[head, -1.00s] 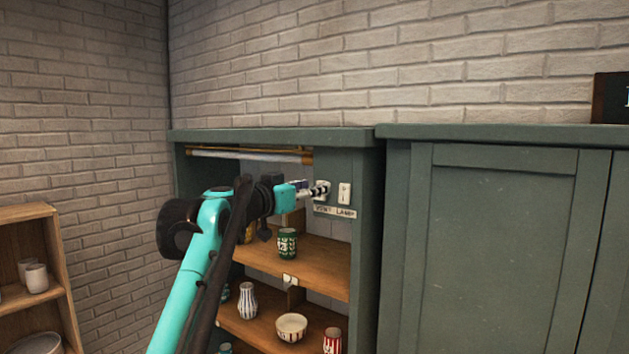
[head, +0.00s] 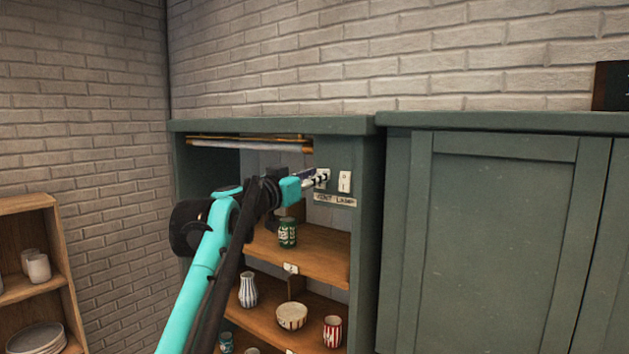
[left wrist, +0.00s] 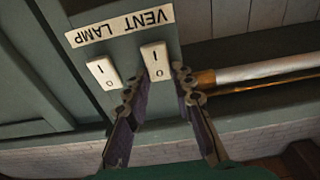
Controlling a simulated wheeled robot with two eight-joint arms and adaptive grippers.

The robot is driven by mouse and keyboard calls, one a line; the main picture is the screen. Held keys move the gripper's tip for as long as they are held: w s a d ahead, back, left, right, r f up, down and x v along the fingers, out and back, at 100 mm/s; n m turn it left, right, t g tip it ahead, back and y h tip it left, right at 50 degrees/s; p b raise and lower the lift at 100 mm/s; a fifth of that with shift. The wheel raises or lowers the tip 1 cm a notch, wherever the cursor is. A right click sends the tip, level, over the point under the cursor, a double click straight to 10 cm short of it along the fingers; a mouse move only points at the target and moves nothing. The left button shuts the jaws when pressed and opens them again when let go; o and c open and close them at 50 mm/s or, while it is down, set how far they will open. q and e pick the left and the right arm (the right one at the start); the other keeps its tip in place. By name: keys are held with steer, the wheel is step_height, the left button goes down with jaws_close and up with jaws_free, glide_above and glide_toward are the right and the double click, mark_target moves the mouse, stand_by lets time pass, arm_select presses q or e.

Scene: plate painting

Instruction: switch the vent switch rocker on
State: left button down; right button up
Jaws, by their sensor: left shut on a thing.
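The vent switch (left wrist: 155,60) is a white rocker with I and O marks on the green cabinet's panel. In the head view my left gripper (head: 318,180) covers part of it. In the left wrist view, which is upside down, the two fingertips of my left gripper (left wrist: 157,82) sit on either side of the switch's O end, shut on it. I cannot tell which way the rocker is tilted. The lamp switch (head: 344,182) is beside it, and the VENT LAMP label (head: 335,200) is below both. My right gripper is not in view.
The open cabinet's shelves (head: 318,258) hold a green jar (head: 287,233), a striped vase (head: 248,290), a bowl (head: 292,316) and a red striped cup (head: 332,331). A rod (head: 250,145) hangs under the cabinet top. A closed cabinet door (head: 500,240) stands at the right.

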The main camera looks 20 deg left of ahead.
arm_select(q)
steer(key=shift+s+f+t+h+b, duration=0.1)
steer(key=shift+f+t+h+b, duration=0.15)
steer(key=shift+t+b, duration=0.35)
steer(key=shift+f+t+h+b, duration=0.1)
steer(key=shift+t+h+b, duration=0.15)
steer(key=shift+t+b, duration=0.3)
steer(key=c, duration=1.3)
jaws_free()
steer(key=shift+a, duration=0.1)
steer(key=v, duration=1.2)
